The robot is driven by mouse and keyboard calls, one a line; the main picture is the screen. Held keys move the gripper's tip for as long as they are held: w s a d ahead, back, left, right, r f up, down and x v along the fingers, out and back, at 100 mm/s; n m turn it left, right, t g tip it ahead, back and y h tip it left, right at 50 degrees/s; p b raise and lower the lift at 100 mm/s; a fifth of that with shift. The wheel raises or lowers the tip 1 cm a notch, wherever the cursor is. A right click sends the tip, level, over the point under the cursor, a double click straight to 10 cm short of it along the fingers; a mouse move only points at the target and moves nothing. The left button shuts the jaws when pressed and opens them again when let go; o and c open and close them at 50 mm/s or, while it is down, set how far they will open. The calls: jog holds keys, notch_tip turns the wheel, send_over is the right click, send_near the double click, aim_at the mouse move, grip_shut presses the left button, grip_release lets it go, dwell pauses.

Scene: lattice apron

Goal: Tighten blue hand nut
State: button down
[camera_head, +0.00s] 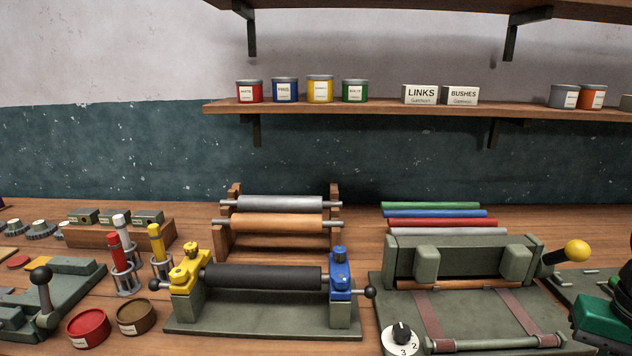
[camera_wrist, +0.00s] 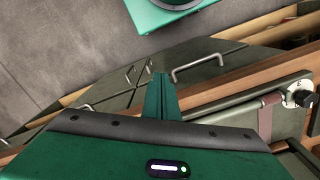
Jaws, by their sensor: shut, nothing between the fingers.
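The blue hand nut (camera_head: 339,254) sits on top of the blue bearing block (camera_head: 341,281) at the right end of a black roller (camera_head: 264,276). Whether the nut is tight cannot be told. A yellow block (camera_head: 187,279) with a yellow nut (camera_head: 190,250) on top carries the roller's left end. In the wrist view my gripper (camera_wrist: 160,80) is shut and empty, above a bench area with metal handles. The blue nut does not show in that view. Green parts of my arm show at the right edge of the head view, well to the right of the blue nut.
A green press-like fixture (camera_head: 461,262) with a yellow-knobbed lever (camera_head: 577,251) stands right of the roller stand. A rack with grey and orange rollers (camera_head: 277,223) stands behind. Red and brown tins (camera_head: 88,328) and upright coloured tools (camera_head: 119,263) are at left.

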jog(key=shift+w+a, duration=0.2)
jog(key=shift+a, duration=0.05)
jog(key=w+a+r+n, duration=0.3)
jog(key=w+a+r, duration=0.15)
jog(key=w, duration=0.25)
jog(key=n, duration=0.9)
send_near(341, 281)
jog(key=d, duration=0.2)
notch_tip(341, 281, down, 8)
jog(key=shift+s+r, duration=0.15)
jog(key=shift+s, duration=0.2)
